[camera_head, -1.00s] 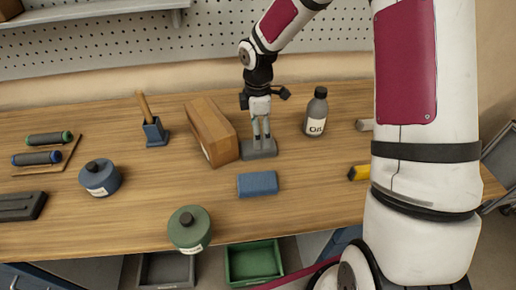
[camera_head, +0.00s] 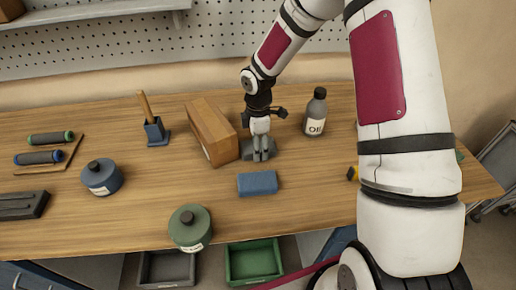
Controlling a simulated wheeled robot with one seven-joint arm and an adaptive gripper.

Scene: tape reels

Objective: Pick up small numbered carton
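A brown carton (camera_head: 212,133) lies lengthwise on the wooden bench, with a pale label on its near end. It is the only carton I make out on the bench; no number is readable. My gripper (camera_head: 261,157) points down just right of the carton's near end, with its two thin fingers close together. A small grey object (camera_head: 248,152) sits low at the fingertips, partly hidden behind them. I cannot tell whether the fingers touch or hold it.
A grey bottle (camera_head: 315,112) stands right of my gripper, and a blue block (camera_head: 257,183) lies in front. Blue (camera_head: 101,177) and green (camera_head: 190,228) round containers stand to the left and front. A blue holder (camera_head: 156,132) stands behind left. My arm hides the bench's right part.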

